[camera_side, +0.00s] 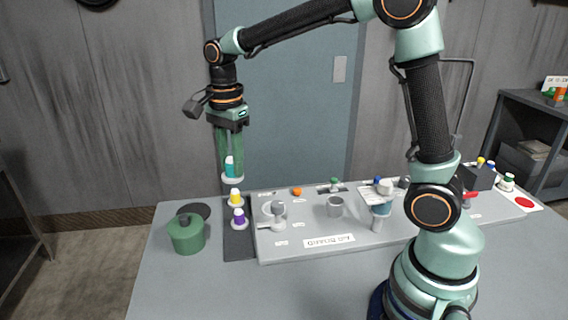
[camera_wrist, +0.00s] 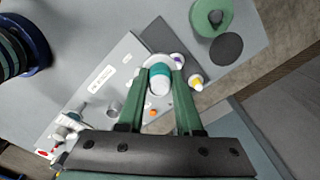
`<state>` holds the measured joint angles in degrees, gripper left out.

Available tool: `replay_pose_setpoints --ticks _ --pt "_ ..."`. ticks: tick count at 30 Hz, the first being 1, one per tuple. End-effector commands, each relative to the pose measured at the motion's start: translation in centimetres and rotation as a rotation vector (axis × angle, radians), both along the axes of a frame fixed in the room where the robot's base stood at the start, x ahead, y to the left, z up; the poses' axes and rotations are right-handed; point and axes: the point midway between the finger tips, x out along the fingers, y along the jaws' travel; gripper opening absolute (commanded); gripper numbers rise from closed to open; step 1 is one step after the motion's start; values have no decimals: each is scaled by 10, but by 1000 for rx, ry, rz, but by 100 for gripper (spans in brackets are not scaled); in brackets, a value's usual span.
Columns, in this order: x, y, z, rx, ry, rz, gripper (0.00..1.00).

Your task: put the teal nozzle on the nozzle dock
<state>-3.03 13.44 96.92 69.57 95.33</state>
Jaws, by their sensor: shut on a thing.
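The teal nozzle (camera_side: 230,167) has a white flange at its lower end. My gripper (camera_side: 231,160) is shut on it and holds it roughly upright, in the air above the back left of the bench. In the wrist view the teal nozzle (camera_wrist: 159,72) sits between the two green fingers (camera_wrist: 160,80). A yellow nozzle (camera_side: 235,198) and a purple nozzle (camera_side: 239,218) stand on a dark mat (camera_side: 238,246) below my gripper. I cannot tell for sure which part is the nozzle dock.
A green lidded pot (camera_side: 186,237) and a dark disc (camera_side: 200,208) are left of the mat. The raised grey board (camera_side: 300,248) to the right carries a grey cup (camera_side: 335,207), an orange knob (camera_side: 297,191) and other fittings. The bench front (camera_side: 200,290) is clear.

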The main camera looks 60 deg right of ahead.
Motion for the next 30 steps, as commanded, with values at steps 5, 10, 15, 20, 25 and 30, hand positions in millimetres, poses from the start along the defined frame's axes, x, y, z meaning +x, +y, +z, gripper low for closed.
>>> replay_pose_setpoints --ticks 5,10,15,20,25,30 --pt "7 -35 -22 0 7 -9 0" --pt "10 -85 -61 1 7 -10 0" --pt "6 -123 -90 1 5 -7 0" --pt "3 -140 -104 0 2 -2 0" --pt "2 -143 -112 0 2 -1 0" --pt "2 -142 -126 0 3 -1 0"
